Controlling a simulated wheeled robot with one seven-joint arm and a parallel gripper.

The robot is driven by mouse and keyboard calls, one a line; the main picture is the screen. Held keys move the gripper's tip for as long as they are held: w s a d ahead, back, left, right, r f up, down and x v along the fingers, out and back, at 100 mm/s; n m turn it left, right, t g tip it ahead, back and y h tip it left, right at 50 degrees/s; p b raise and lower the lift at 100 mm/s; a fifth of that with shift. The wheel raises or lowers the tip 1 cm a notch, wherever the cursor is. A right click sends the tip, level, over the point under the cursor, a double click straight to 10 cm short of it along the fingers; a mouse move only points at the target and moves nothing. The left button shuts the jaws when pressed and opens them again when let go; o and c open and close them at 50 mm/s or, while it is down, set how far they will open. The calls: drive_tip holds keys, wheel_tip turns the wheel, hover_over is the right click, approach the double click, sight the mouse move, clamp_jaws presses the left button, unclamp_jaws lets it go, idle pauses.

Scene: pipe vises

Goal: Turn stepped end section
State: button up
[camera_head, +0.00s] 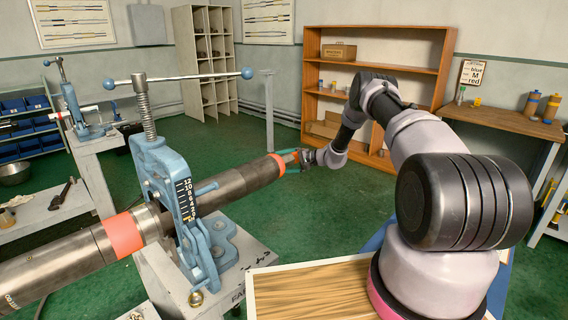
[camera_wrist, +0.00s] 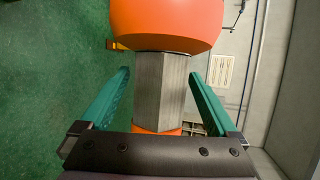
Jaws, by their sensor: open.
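A dark grey pipe lies in a blue pipe vise (camera_head: 180,190). Its stepped end section (camera_head: 246,178) sticks out to the right of the vise and ends in an orange band. In the wrist view an orange collar (camera_wrist: 165,22) is at the top, with a grey faceted section (camera_wrist: 160,88) below it and more orange under that. My gripper (camera_wrist: 160,85) has two green fingers, one on each side of the faceted section, with gaps on both sides. It is open. In the head view my gripper (camera_head: 294,160) is at the pipe's end and partly hidden.
A second blue vise (camera_head: 72,105) stands on a bench at the left. A wooden shelf (camera_head: 370,45) and a brown table (camera_head: 505,120) stand at the back right. Green floor (camera_head: 345,210) is open between the vise and my arm.

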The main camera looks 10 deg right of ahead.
drive_tip(key=c, duration=1.4)
drive_tip(key=shift+h, duration=0.3)
drive_tip(key=shift+m+g+h, duration=0.5)
drive_tip(key=shift+g+h, duration=0.6)
drive_tip(key=shift+g, duration=0.1)
drive_tip(key=shift+m+g+h, duration=0.3)
drive_tip(key=shift+g+h, duration=0.6)
drive_tip(key=m+g+h, duration=0.1)
drive_tip(key=g+h, duration=0.1)
drive_tip(key=g, duration=0.1)
drive_tip(key=shift+h, duration=0.3)
drive_tip(key=shift+g+h, duration=0.5)
drive_tip(key=shift+g, duration=0.1)
drive_tip(key=shift+m, duration=0.3)
